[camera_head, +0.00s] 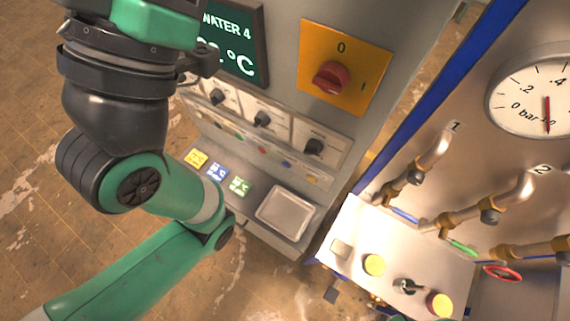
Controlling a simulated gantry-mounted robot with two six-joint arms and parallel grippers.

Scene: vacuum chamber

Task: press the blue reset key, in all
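The arm's end runs up to the top edge. Its fingertips do not show clearly, so I cannot tell their opening. No contact with the blue key is visible. My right gripper is out of view.
The cabinet carries a red rotary switch (332,78), a dark display (238,62) and several black knobs. A shallow metal tray (284,212) lies right of the keys. A white box with yellow buttons (374,265), pipes and a gauge (532,95) stand at the right.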

